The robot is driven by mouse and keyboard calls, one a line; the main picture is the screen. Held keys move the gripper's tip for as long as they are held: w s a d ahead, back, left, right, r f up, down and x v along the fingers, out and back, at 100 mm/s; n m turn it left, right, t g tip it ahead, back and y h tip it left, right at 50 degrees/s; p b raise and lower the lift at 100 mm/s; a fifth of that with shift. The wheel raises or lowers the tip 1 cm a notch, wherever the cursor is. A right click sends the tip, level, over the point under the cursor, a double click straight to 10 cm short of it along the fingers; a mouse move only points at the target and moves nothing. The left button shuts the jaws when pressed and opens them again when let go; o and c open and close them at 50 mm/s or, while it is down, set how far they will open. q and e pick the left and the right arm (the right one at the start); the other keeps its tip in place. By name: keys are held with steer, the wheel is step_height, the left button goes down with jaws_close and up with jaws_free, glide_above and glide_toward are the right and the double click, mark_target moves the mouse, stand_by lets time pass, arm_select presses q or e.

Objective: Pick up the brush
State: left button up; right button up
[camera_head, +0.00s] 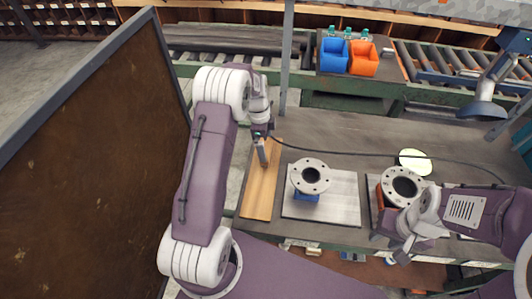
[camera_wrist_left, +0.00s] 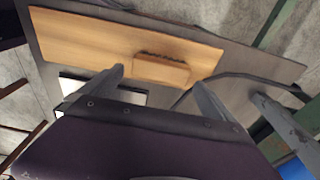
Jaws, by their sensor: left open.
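The brush (camera_wrist_left: 160,72) is a light wooden block with a dark bristle edge. In the left wrist view it lies on a wooden board (camera_wrist_left: 90,40), which also shows in the head view (camera_head: 258,198). My left gripper (camera_wrist_left: 159,82) is open, its two fingers pointing toward the brush, one toward each end. I cannot tell how much gap is left. In the head view my left gripper (camera_head: 263,155) is over the far part of the board and largely hides the brush. My right gripper (camera_head: 390,247) is near the table's front edge, its fingers apart and empty.
A flanged pipe (camera_head: 311,178) stands on a metal plate (camera_head: 340,203) right of the board. Another flanged pipe (camera_head: 402,186) stands beside my right arm. A dark cable (camera_head: 345,154) crosses behind them. A brown panel (camera_head: 90,160) stands left. Blue (camera_head: 334,55) and orange (camera_head: 363,58) bins are behind.

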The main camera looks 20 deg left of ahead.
mark_target(267, 151)
arm_select(q)
steer(key=shift+s+d+f, duration=0.1)
steer(key=shift+d+f, duration=0.05)
steer(key=shift+f, duration=0.1)
steer(key=f, duration=0.1)
steer(key=f+p, duration=0.1)
steer(key=f, duration=0.2)
steer(key=shift+w+f, duration=0.25)
steer(key=shift+f, duration=0.1)
steer(key=shift+d+r, duration=0.1)
steer(key=c, duration=1.2)
steer(key=shift+r, duration=0.1)
step_height(267, 151, up, 10)
steer(key=shift+f+b, duration=0.1)
steer(key=shift+b, duration=0.4)
steer(key=o, duration=0.7)
steer(key=c, duration=0.4)
steer(key=shift+s, duration=0.15)
